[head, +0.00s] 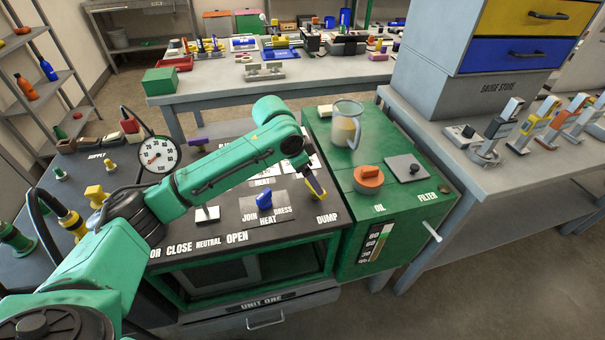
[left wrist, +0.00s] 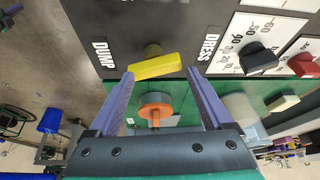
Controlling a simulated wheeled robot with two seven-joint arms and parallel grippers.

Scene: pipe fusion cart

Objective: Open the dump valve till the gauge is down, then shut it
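The dump valve's yellow handle (head: 316,188) is on the black panel beside the word DUMP, partly hidden by my left arm in the head view. My left gripper (left wrist: 160,73) is open, its two purple fingers on either side of the yellow handle (left wrist: 156,66) in the left wrist view. The fingertips are close to the handle's ends; I cannot tell whether they touch it. The round white gauge (head: 158,155) stands at the panel's left. Its red needle is visible, but too small to read surely. My right gripper is not in view.
A blue selector knob (head: 264,200) sits left of the dump handle. On the green oil unit are a clear jug (head: 346,128), an orange cap (head: 368,177) and a filter plate (head: 407,168). A grey bench (head: 500,190) stands close at right.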

